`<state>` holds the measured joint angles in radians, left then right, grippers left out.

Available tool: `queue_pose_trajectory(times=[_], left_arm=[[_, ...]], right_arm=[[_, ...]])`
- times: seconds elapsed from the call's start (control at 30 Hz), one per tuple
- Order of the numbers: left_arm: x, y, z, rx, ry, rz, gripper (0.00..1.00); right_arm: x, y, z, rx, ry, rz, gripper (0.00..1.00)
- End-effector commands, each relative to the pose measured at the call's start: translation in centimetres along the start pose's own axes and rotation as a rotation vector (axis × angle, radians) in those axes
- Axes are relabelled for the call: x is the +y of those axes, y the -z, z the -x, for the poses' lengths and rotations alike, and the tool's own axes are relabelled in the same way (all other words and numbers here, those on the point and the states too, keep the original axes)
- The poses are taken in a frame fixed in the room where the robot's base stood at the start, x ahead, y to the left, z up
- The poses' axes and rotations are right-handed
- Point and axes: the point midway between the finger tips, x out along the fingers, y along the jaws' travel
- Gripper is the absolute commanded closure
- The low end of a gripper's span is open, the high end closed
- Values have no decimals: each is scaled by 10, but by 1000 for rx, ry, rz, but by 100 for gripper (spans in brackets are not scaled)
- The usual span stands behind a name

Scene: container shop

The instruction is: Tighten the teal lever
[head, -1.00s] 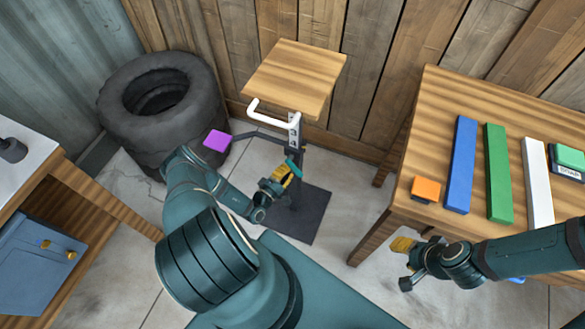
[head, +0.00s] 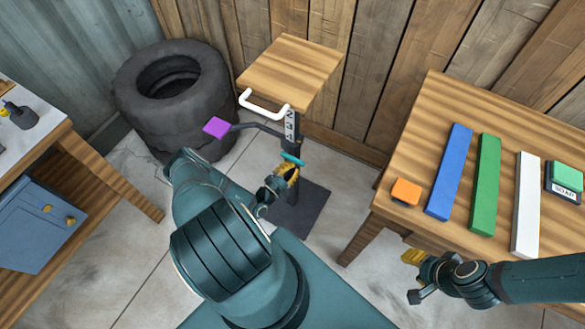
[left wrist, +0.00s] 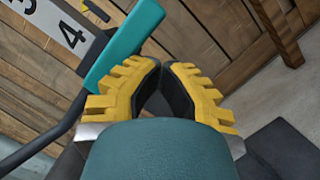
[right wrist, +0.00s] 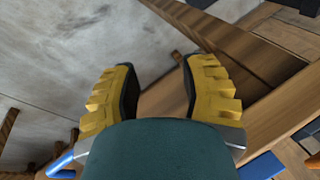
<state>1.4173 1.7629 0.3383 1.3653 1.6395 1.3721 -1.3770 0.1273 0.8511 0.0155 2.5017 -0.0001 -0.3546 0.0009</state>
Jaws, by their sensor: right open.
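The teal lever (head: 293,159) sits on the upright post of a stand, below a numbered scale (head: 290,124). In the left wrist view the lever (left wrist: 124,42) is a teal bar slanting up to the right. My left gripper (head: 290,173) is just below the lever in the head view. Its yellow fingers (left wrist: 161,66) are together at the tips, with nothing seen between them. The lever lies beside the left finger; I cannot tell whether they touch. My right gripper (right wrist: 160,68) is open and empty, low beside the right table; it also shows in the head view (head: 412,275).
The stand has a wooden top (head: 290,70), a white handle (head: 264,104) and a purple pad (head: 216,127) on a side arm. Tires (head: 172,95) stand left of it. The right table (head: 410,150) carries colored bars and an orange block (head: 405,191). A workbench (head: 45,140) is at left.

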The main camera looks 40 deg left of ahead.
Motion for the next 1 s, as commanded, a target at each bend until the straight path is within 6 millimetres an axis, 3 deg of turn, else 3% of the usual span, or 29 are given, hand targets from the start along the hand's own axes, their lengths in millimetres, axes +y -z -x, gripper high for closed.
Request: queue_pose_trajectory(times=[1.0], left_arm=[[4, -12, -7, -15, -15, 20, 100]], right_arm=[[-1, 0, 2, -2, 0, 0, 57]])
